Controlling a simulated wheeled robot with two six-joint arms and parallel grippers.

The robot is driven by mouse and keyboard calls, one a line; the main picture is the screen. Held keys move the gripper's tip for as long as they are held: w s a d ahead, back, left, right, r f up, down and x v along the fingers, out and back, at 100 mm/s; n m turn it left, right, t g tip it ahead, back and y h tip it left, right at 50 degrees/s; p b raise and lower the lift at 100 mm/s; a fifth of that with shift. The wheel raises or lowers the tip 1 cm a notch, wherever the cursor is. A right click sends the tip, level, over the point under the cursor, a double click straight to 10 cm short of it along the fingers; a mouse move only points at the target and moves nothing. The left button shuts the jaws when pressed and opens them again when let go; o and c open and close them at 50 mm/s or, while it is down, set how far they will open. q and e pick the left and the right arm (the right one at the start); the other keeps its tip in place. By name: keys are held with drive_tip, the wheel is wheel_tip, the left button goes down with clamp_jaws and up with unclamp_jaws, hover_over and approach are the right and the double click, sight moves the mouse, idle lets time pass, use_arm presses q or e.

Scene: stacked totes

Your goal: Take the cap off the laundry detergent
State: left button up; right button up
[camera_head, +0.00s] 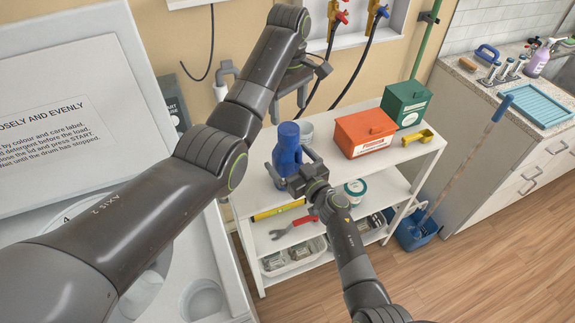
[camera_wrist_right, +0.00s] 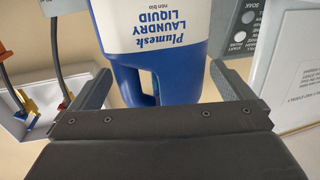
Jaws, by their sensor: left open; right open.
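The laundry detergent is a blue bottle (camera_head: 286,156) standing upright at the left end of the white shelf unit's top. Its blue cap (camera_head: 288,130) is at the top. In the right wrist view the bottle (camera_wrist_right: 153,60) shows a white label reading "Plumesh LAUNDRY LIQUID". My right gripper (camera_head: 293,167) is open, with a finger on either side of the bottle; whether they touch it is unclear. My left gripper (camera_head: 288,104) is open and empty, pointing down just above the cap. The cap is outside the right wrist view.
A red-orange box (camera_head: 365,132) and green box (camera_head: 406,103) stand right of the bottle on the shelf unit (camera_head: 390,157). Hoses hang on the back wall.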

drive_tip(key=shift+w+a, duration=0.2)
drive_tip(key=shift+w, duration=0.15)
